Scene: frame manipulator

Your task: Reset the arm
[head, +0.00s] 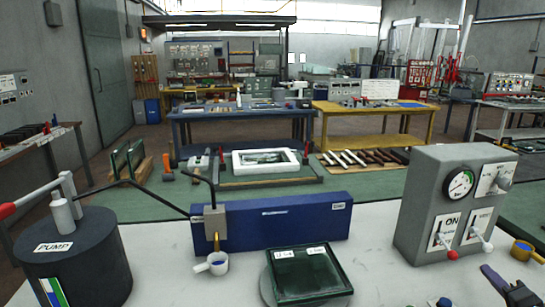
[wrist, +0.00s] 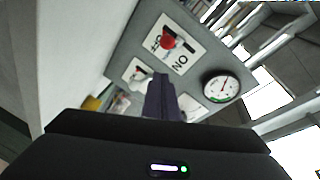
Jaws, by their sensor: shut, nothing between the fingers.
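My gripper (head: 508,287) is at the bottom right corner of the head view, partly cut off by the frame edge. In the wrist view its dark purple fingers (wrist: 160,97) are together, with nothing between them. They point toward the grey control box (head: 438,205), which also shows tilted in the wrist view (wrist: 197,88). The box carries a round gauge (head: 460,185), a red-tipped ON switch (head: 452,254) and other white-labelled switches.
Workbenches stand farther back.

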